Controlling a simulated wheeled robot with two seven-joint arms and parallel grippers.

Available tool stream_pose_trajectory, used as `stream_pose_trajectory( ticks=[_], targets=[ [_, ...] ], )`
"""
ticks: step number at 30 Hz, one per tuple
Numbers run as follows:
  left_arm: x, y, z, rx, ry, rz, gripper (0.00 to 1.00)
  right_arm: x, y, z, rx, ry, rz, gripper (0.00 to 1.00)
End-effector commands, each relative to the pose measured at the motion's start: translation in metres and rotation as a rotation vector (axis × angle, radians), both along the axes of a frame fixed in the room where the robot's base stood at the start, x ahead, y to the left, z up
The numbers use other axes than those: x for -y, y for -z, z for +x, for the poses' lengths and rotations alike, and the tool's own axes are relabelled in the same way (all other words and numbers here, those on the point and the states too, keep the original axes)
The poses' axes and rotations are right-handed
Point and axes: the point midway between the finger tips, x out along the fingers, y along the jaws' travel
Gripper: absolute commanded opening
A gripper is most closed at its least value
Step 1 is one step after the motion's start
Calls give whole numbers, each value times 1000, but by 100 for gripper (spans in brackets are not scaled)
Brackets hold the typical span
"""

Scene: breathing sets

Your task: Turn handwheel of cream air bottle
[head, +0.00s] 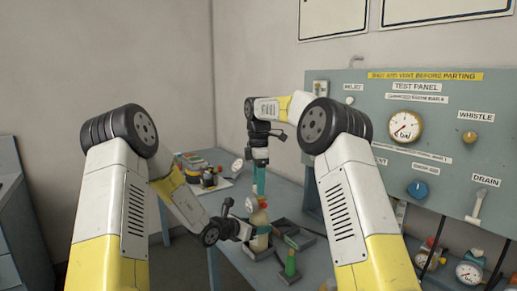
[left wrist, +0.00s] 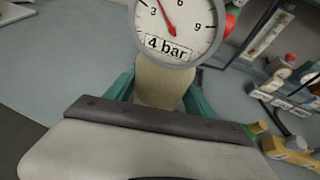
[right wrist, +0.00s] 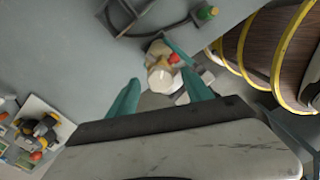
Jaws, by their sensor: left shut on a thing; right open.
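The cream air bottle (head: 260,243) stands upright on the blue-grey table with a round gauge (head: 252,204) at its top. In the left wrist view, the gauge (left wrist: 178,28) reads "4 bar". My left gripper (left wrist: 160,92) is shut around the cream body (left wrist: 162,80) just below the gauge.
A dark tray (head: 300,238) and a green bottle (head: 291,263) are right of the cream bottle. The test panel (head: 440,130) stands at the right, with more gauges (head: 469,273) below. A board with small items (head: 208,180) lies at the table's back left.

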Motion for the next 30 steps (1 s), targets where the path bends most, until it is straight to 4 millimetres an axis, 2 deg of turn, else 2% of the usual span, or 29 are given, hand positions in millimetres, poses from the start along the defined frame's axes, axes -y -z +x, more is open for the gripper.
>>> stream_pose_trajectory(
  ticks=[30],
  targets=[
    [-1, 1, 0, -1, -2, 2, 0, -1, 0, 0, 1, 1516, -1, 59]
  ],
)
